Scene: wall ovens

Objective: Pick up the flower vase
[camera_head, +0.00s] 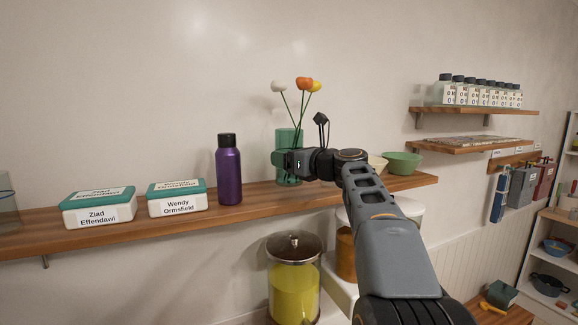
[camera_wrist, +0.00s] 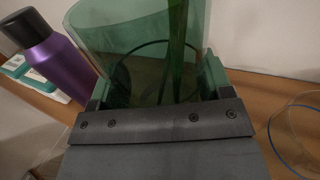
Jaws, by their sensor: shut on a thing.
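The flower vase (camera_head: 289,143) is a green see-through glass with white, orange and yellow flowers (camera_head: 304,84) on green stems. It stands upright at the wooden wall shelf (camera_head: 250,194) in the head view; I cannot tell whether its base touches the shelf. My gripper (camera_head: 284,159) is shut on the vase's lower half. In the wrist view, the vase (camera_wrist: 130,35) lies between the gripper's fingers (camera_wrist: 155,88), with stems inside it. Part of the vase is hidden behind my gripper.
A purple bottle (camera_head: 229,172) stands left of the vase, with two labelled boxes (camera_head: 99,208) (camera_head: 177,198) beyond it. Bowls (camera_head: 402,162) stand to the right on the same shelf. Below is a yellow-filled jar (camera_head: 294,283). Higher right, small bottles (camera_head: 480,94) line another shelf.

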